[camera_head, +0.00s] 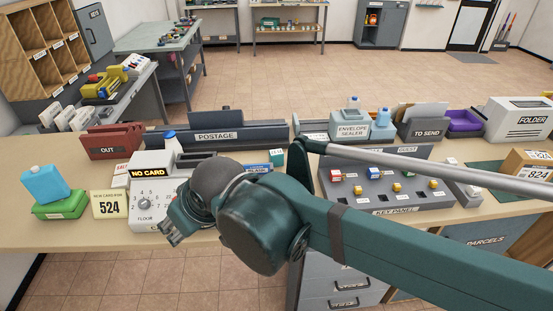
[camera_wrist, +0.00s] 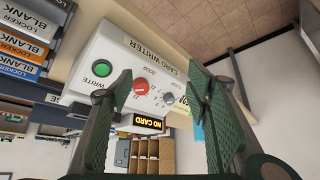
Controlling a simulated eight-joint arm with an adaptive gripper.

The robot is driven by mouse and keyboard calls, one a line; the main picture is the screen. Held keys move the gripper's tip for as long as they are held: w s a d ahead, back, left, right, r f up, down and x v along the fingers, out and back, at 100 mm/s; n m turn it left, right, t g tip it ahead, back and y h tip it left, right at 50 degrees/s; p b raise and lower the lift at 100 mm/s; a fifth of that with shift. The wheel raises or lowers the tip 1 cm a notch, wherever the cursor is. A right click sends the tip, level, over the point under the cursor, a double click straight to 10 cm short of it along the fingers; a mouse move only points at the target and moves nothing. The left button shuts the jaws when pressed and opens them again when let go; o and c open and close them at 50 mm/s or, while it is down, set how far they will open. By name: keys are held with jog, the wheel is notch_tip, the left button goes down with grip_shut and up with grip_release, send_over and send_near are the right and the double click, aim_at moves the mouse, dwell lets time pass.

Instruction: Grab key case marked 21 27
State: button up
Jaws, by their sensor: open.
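The grey key panel (camera_head: 432,170) stands on the counter to the right of centre in the head view, partly behind my arm. It carries several small coloured pieces, among them a red-and-white one (camera_head: 337,175) and a blue one (camera_head: 373,173). They are too small for me to read a 21 27 mark, and I cannot tell which is the key case. My gripper (camera_head: 172,232) is open and empty at the card writer (camera_head: 147,190), well left of the panel. In the wrist view, the open fingers (camera_wrist: 160,82) frame the card writer's red knob (camera_wrist: 140,87); the panel is not seen there.
A postage unit (camera_head: 215,136), envelope sealer (camera_head: 351,131) and folder machine (camera_head: 516,121) line the back. In the wrist view, blank locker cards (camera_wrist: 25,48) lie left of the writer.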

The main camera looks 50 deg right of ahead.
jog(key=shift+r, duration=0.15)
notch_tip(320, 180, up, 5)
jog(key=m+g+h+p, duration=0.3)
jog(key=m+p, duration=0.4)
jog(key=p, duration=0.7)
send_over(277, 153)
jog(key=s+a, duration=0.2)
notch_tip(277, 153, down, 8)
jog(key=shift+d+g, duration=0.25)
jog(key=shift+g, duration=0.05)
jog(key=shift+b+x, duration=0.4)
jog(key=shift+x, duration=0.9)
